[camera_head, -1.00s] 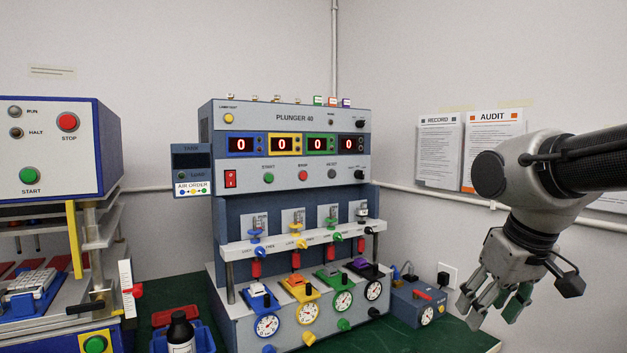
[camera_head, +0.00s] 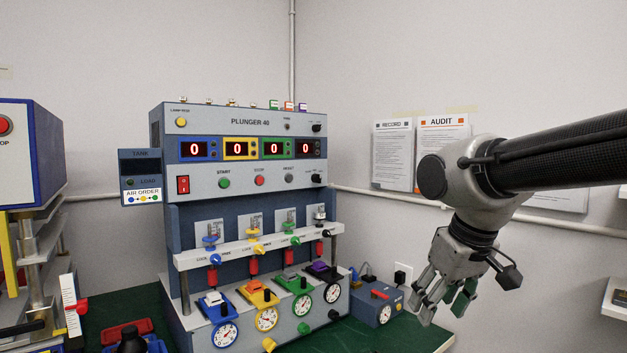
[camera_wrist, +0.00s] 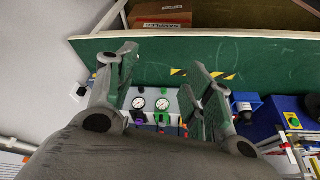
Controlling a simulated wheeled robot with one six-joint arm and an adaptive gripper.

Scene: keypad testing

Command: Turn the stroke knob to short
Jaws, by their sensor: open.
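The Plunger 40 machine (camera_head: 245,150) stands on the green bench in the head view. Two small black knobs sit on its right front side, an upper one (camera_head: 317,128) beside the title panel and a lower one (camera_head: 317,178) beside the button row. Their labels are too small to read, so I cannot tell which is the stroke knob or its setting. My gripper (camera_head: 443,303) is open and empty, pointing down to the right of the machine, apart from it. In the wrist view its spread fingers (camera_wrist: 163,90) frame part of the machine's gauge row.
A blue box with a gauge (camera_head: 376,305) stands between the machine and my gripper. Record (camera_head: 392,155) and Audit (camera_head: 442,150) sheets hang on the wall behind my arm. Another blue press (camera_head: 30,155) stands at the left. A shelf edge (camera_head: 615,300) shows at far right.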

